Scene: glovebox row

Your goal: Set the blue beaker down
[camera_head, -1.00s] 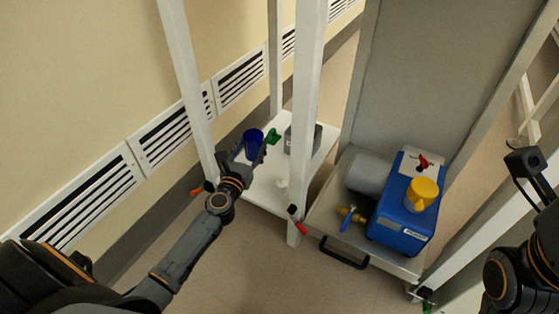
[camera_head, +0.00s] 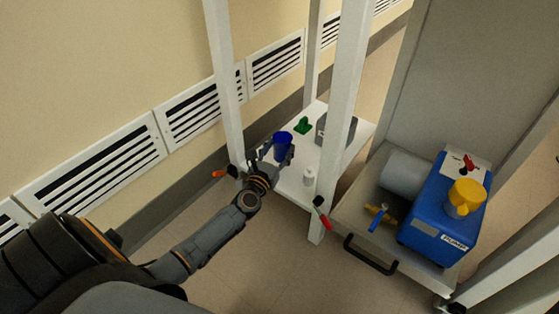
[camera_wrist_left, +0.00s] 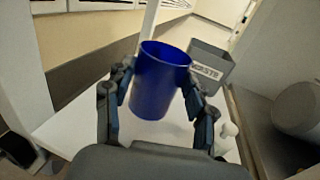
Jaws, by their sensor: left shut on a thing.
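The blue beaker (camera_head: 283,142) is upright between the fingers of my left gripper (camera_head: 274,153), at the left side of a low white shelf (camera_head: 296,188). In the left wrist view the beaker (camera_wrist_left: 160,80) stands open end up, slightly tilted in the picture, with the left gripper's fingers (camera_wrist_left: 158,98) shut on both its sides. The beaker's base is over the white shelf; I cannot tell whether it touches it. My right gripper is not in view.
A grey waste bin (camera_head: 338,130), a green object (camera_head: 302,126) and a small white item (camera_head: 309,177) are on the shelf. White posts (camera_head: 343,110) rise at its edges. A blue pump (camera_head: 440,220) sits on a cart to the right. Free shelf surface lies around the beaker.

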